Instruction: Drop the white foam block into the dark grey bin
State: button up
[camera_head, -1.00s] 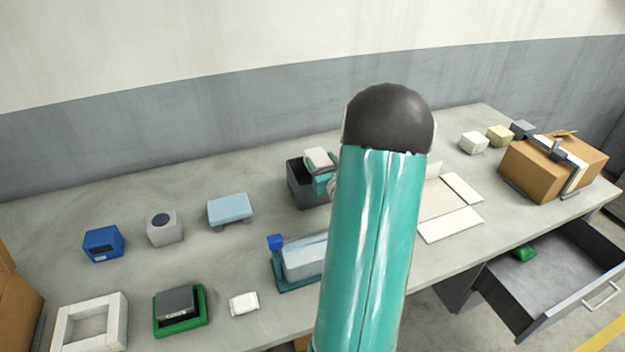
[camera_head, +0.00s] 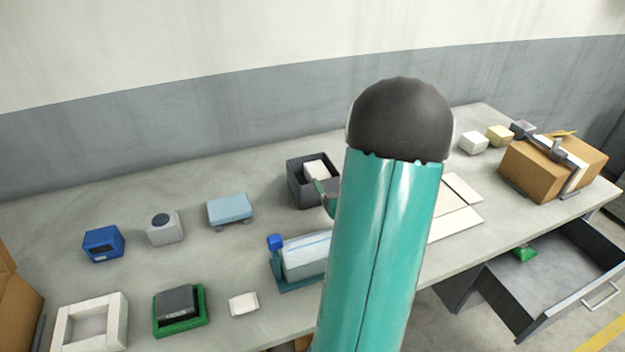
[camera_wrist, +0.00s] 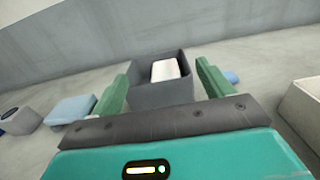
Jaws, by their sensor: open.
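The dark grey bin (camera_head: 296,186) stands on the grey table near the middle, partly behind my arm in the head view. The white foam block (camera_head: 315,170) is inside the bin; it also shows in the wrist view (camera_wrist: 165,69), within the bin's walls (camera_wrist: 160,94). My gripper (camera_wrist: 161,80) is open, with its two green fingers apart and nothing between them. It is on the near side of the bin, and the bin and block show beyond and between the fingers. In the head view my arm hides most of the gripper.
A clear-topped teal holder (camera_head: 303,258) stands in front of the bin. A light blue block (camera_head: 229,209) lies to its left. A flat opened carton (camera_head: 458,208) is right of my arm, and an open drawer (camera_head: 545,265) juts out at the front right.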

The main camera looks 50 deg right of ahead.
jog(key=v, duration=0.4)
jog(key=shift+s+a, duration=0.15)
jog(key=shift+s, duration=0.1)
dwell(0.4)
